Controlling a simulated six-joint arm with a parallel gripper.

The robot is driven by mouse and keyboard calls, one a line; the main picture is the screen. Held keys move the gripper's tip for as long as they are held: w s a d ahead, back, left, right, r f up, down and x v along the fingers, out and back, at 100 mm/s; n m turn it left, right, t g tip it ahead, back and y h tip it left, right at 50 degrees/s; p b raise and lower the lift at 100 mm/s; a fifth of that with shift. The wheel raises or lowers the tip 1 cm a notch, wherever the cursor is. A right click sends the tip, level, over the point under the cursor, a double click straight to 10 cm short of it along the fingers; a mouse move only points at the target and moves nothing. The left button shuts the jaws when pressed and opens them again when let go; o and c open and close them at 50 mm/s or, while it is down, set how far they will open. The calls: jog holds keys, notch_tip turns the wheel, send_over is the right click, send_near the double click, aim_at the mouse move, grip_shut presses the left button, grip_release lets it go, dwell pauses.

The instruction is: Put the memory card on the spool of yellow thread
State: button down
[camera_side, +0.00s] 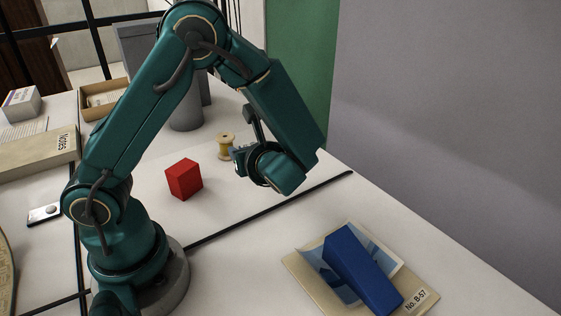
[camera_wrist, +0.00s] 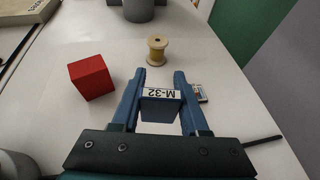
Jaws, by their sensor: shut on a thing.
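A spool of yellow thread (camera_wrist: 156,51) stands upright on the white table, ahead of my gripper (camera_wrist: 159,76) in the wrist view. It also shows in the side view (camera_side: 226,146), just behind my gripper. My gripper is shut on a dark blue block (camera_wrist: 160,112) with a white label reading M-32, upside down in the wrist view. A small flat card with a grey and blue face, seemingly the memory card (camera_wrist: 201,93), lies on the table just right of the right finger. The finger hides part of it. I cannot make out the card in the side view.
A red block (camera_side: 184,179) sits left of the spool. A grey cylinder (camera_side: 186,113) stands behind it. A blue object (camera_side: 361,272) lies on a folder marked No. B-57 at the front right. A black strip (camera_side: 270,210) crosses the table. Clear table surrounds the spool.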

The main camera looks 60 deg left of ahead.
jog(key=w+a+r+n, duration=0.1)
jog(key=a+r, duration=0.1)
jog(key=a, duration=0.3)
notch_tip(320, 180, up, 2)
jog(key=r+n+g, duration=0.1)
jog(key=n+g, duration=0.1)
jog(key=g, duration=0.1)
send_over(225, 139)
jog(key=s+d, duration=0.2)
jog(key=s, duration=0.1)
jog(key=s+a+r+n+g, duration=0.3)
jog(key=s+a+n+g, duration=0.15)
jog(key=s+a, duration=0.4)
jog(key=shift+m+h, duration=0.25)
jog(key=shift+h, duration=0.15)
jog(key=shift+w+d+f, duration=0.4)
jog(key=shift+w+f, duration=1.45)
jog(key=shift+f, duration=0.05)
jog(key=shift+w+d+f, duration=0.4)
jog(key=shift+w+f, duration=1.4)
jog(key=shift+f, duration=0.1)
jog(key=shift+w+d+f, duration=0.4)
jog(key=shift+w+f, duration=1.45)
jog(key=shift+f, duration=0.05)
jog(key=shift+c, duration=2.1)
grip_release()
jog(key=shift+f, duration=0.15)
